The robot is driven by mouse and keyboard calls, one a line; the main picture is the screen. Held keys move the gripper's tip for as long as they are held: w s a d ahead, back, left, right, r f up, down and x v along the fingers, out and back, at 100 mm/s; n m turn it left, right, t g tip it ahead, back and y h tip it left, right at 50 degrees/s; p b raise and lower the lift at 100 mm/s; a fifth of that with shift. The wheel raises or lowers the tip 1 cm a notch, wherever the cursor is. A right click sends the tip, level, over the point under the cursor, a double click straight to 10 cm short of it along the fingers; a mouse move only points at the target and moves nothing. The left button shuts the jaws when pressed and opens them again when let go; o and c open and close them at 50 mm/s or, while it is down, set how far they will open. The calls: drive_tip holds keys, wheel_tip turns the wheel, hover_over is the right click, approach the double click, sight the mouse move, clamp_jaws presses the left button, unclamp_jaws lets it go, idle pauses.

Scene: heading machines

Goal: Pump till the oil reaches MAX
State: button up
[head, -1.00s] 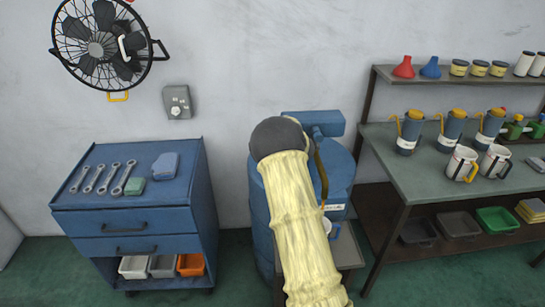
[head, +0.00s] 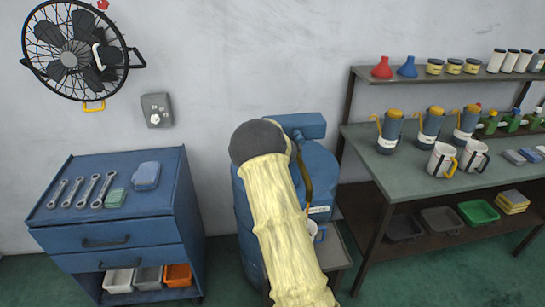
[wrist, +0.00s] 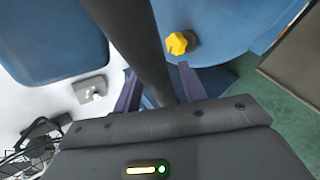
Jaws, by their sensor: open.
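A blue machine (head: 322,165) stands in the middle of the head view, largely covered by my pale-sleeved arm. A thin dark curved part shows beside my arm there; I cannot tell if it is a lever or a hose. In the wrist view, a dark bar (wrist: 135,45) slants down from the top between the fingers of my gripper (wrist: 160,92). The fingers are open; I cannot tell whether they touch the bar. A yellow knob (wrist: 178,43) sits on the blue surface right of the bar. No oil level or MAX mark is visible. My gripper is hidden in the head view.
A blue drawer cabinet (head: 120,225) with wrenches stands left. A workbench (head: 420,168) with oil cans (head: 430,122) and mugs (head: 442,160) stands right. A caged fan (head: 68,60) and a grey switch box (head: 157,110) are on the wall. Green floor shows between the furniture.

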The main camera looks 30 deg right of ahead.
drive_tip(key=b+v, duration=0.1)
drive_tip(key=v, duration=1.5)
drive_tip(key=shift+s+r, duration=0.2)
drive_tip(key=shift+s, duration=0.05)
drive_tip(key=shift+a, duration=0.2)
